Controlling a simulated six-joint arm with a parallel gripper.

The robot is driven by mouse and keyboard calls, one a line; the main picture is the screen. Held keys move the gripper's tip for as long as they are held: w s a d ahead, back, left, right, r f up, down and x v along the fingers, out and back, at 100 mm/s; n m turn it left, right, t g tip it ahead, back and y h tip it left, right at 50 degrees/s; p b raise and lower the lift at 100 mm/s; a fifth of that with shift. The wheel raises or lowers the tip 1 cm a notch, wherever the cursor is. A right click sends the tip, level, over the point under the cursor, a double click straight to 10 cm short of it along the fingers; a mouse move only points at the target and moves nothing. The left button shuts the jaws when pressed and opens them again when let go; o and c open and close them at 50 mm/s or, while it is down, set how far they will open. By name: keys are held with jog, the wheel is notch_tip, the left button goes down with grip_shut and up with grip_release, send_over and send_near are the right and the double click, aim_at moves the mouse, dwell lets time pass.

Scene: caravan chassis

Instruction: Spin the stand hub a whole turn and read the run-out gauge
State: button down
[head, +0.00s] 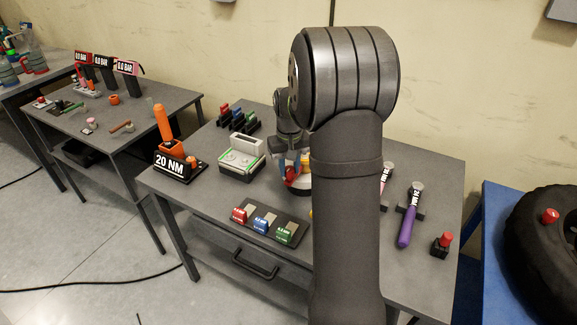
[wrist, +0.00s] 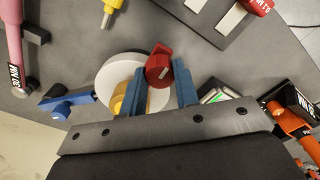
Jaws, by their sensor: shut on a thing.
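A white round hub disc (wrist: 108,72) lies below my gripper in the wrist view; its edge (head: 303,190) shows in the head view, mostly hidden by my arm. A red knob-like piece (wrist: 157,62) with a pale mark sits over the disc's right part. My gripper (wrist: 161,72) has its two blue fingers on either side of this red piece, shut on it. A yellow part (wrist: 121,100) is on the disc beside the left finger. A blue piece (wrist: 66,104) reaches to the disc's left edge; it may be the gauge, but I cannot make out a reading.
A grey box with green trim (head: 240,163) and a 20 NM block (head: 175,167) stand left. A tray with red, blue and green tagged blocks (head: 268,222) lies in front. A purple-handled wrench (head: 406,229) and a red-topped block (head: 442,243) are right. A tyre (head: 548,240) stands beyond.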

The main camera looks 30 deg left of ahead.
jog(key=w+d+n, duration=0.5)
jog(key=d+n, duration=0.4)
jog(key=n, duration=0.1)
jog(key=w+n, duration=1.1)
jog(key=n, duration=0.2)
jog(key=shift+w+n, duration=0.25)
jog(key=shift+n, duration=0.15)
jog(key=shift+d+r, duration=0.1)
jog(key=c, duration=1.1)
grip_release()
notch_tip(320, 180, up, 17)
jog(key=shift+r, duration=0.2)
